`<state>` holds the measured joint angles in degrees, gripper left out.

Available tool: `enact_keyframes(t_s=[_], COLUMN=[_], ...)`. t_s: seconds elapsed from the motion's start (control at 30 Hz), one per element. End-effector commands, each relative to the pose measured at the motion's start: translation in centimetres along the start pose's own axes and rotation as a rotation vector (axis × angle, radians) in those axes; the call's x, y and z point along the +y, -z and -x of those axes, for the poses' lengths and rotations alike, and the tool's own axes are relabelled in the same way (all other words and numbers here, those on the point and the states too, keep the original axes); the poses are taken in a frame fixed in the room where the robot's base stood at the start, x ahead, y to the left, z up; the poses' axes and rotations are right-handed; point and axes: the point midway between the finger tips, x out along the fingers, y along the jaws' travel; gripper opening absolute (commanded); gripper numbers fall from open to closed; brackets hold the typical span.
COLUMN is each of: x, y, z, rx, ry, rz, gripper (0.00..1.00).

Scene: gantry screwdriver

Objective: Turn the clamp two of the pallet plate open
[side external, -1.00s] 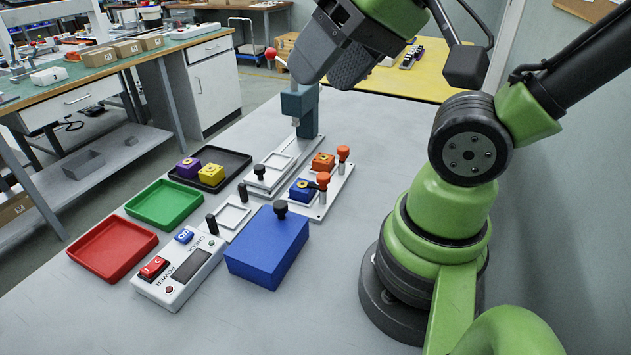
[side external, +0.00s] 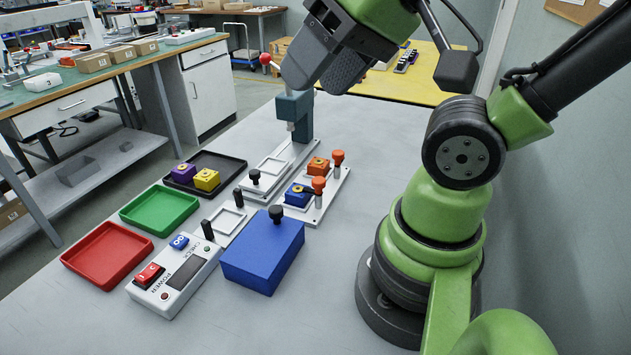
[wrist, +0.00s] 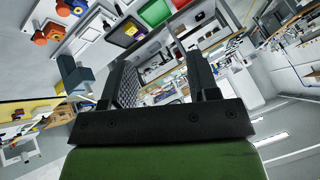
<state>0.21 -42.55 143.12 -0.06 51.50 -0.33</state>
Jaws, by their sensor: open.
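The pallet plate (side external: 327,196) is a narrow white plate carrying an orange block (side external: 317,166) and a blue block (side external: 298,195). Two clamps with orange knobs stand along its right side: a rear clamp (side external: 338,157) beside the orange block and a front clamp (side external: 318,184) beside the blue block. I cannot tell which is clamp two. In the wrist view, the plate's blocks and orange knobs show at the upper left. My gripper (side external: 317,80) is open and empty, high above and behind the plate, touching nothing. Its two dark fingers show apart in the wrist view (wrist: 160,68).
A teal press (side external: 294,108) with a red-tipped lever stands behind the plate. A blue box (side external: 263,255) with a black knob stands in front. A black tray (side external: 228,168), green tray (side external: 160,207), red tray (side external: 106,254) and white control box (side external: 180,279) lie left. The table between plate and my base is clear.

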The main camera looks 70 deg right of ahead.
Motion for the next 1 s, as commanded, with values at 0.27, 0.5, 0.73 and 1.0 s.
enact_keyframes(t_s=[0.27, 0.5, 0.73, 1.0], x=[3.5, 10.8, 16.2, 17.9], y=[3.3, 5.2, 4.3, 3.2], z=[-3.8, -9.1, -12.4, -14.0], rx=[-0.135, -0.380, -0.551, -0.593], ry=[-0.177, -0.297, -0.291, -0.278], rz=[0.095, 0.232, 0.317, 0.340], gripper=[0.55, 0.55, 0.55, 0.55])
